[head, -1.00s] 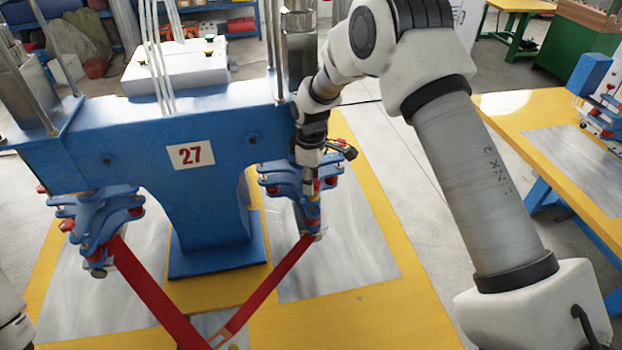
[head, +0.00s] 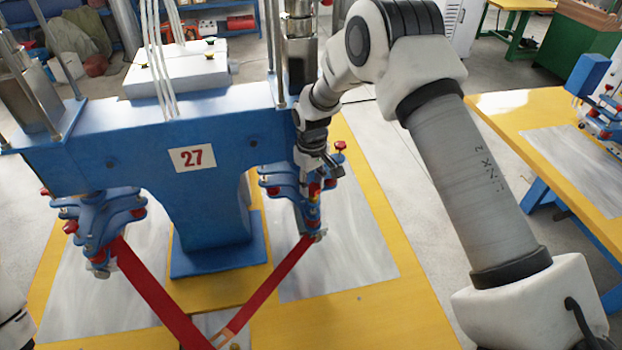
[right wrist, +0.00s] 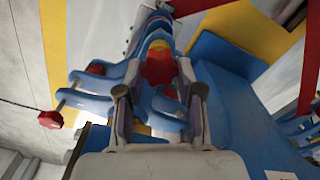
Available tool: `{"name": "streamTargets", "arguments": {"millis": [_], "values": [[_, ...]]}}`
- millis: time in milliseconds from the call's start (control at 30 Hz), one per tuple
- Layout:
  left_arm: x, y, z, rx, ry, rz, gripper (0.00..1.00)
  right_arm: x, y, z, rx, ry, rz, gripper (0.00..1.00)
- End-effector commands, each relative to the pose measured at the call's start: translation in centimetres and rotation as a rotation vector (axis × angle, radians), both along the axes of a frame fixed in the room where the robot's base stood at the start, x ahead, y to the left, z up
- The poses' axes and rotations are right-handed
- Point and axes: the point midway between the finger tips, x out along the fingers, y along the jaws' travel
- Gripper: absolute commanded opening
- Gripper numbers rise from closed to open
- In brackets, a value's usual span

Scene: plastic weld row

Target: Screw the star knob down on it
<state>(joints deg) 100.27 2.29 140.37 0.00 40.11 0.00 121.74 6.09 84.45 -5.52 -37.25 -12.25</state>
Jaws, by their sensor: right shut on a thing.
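My right gripper (head: 316,178) reaches down onto the blue clamp assembly (head: 290,188) at the right end of the blue machine. In the right wrist view its two fingers (right wrist: 157,88) stand either side of a red star knob (right wrist: 157,68) and are shut on it. The blue clamp plates (right wrist: 95,80) lie around the knob. In the head view the gripper largely hides this knob. How far down the knob sits I cannot tell. My left gripper is out of view; only a white piece of my left arm shows at the lower left edge.
The blue machine (head: 200,205) marked 27 stands on a yellow table (head: 345,320). Another clamp assembly (head: 98,225) hangs at its left end. Red straps (head: 165,305) run down from both clamps. Another red knob (head: 340,147) sticks up just right of my gripper. The table's front right is clear.

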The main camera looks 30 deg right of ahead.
Motion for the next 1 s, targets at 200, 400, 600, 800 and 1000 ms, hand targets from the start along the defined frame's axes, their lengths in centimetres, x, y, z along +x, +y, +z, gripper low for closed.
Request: {"name": "streamTargets", "arguments": {"millis": [200,400,600,800,1000], "values": [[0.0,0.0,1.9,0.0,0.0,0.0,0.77,-0.2,-0.3,0.2,-0.001,0.006,-0.49,0.13],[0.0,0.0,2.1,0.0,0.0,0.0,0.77,-0.1,-0.5,-0.1,0.0,0.004,-0.938,0.13],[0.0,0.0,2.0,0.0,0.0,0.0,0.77,-0.1,-0.6,-0.1,-0.001,0.004,-1.113,0.13],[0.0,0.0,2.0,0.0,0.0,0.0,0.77,-0.1,-0.6,-0.1,-0.001,0.003,-1.109,0.58],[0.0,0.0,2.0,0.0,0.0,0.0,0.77,-0.1,-0.6,-0.1,0.0,0.002,-1.108,0.59]]}}
